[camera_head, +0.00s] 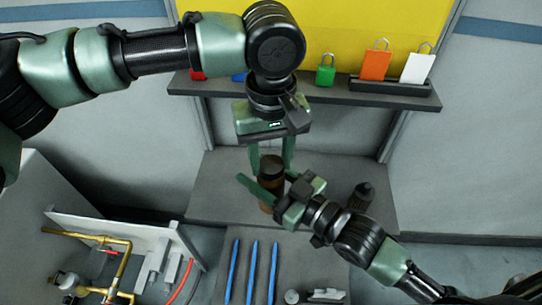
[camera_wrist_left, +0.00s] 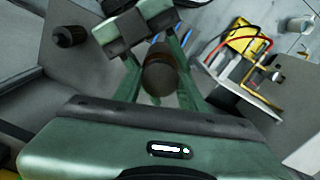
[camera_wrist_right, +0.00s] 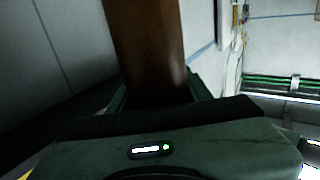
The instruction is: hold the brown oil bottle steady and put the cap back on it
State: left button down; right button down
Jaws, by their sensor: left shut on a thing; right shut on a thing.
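The brown oil bottle (camera_head: 265,206) stands upright above the grey bench in the head view. My right gripper (camera_head: 268,190) is shut around its body from the right. In the right wrist view the brown bottle (camera_wrist_right: 146,50) rises between the fingers. The dark cap (camera_head: 271,163) is at the bottle's top, between the fingers of my left gripper (camera_head: 271,158), which points down from above and is shut on it. The dark cap also shows from above in the left wrist view (camera_wrist_left: 160,72). I cannot tell whether cap and neck touch or how far it is seated.
A black, bottle-like object (camera_head: 362,194) stands on the bench to the right, close to my right wrist. Blue bars (camera_head: 254,270) lie in front. A box with brass pipes (camera_head: 110,238) is at left.

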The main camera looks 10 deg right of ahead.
pick_arm(q)
jog(key=m, duration=0.7)
jog(key=shift+f+m, duration=0.1)
jog(key=shift+m, duration=0.2)
jog(key=m, duration=1.9)
jog(key=c, duration=0.7)
grip_release()
notch_tip(320, 180, up, 12)
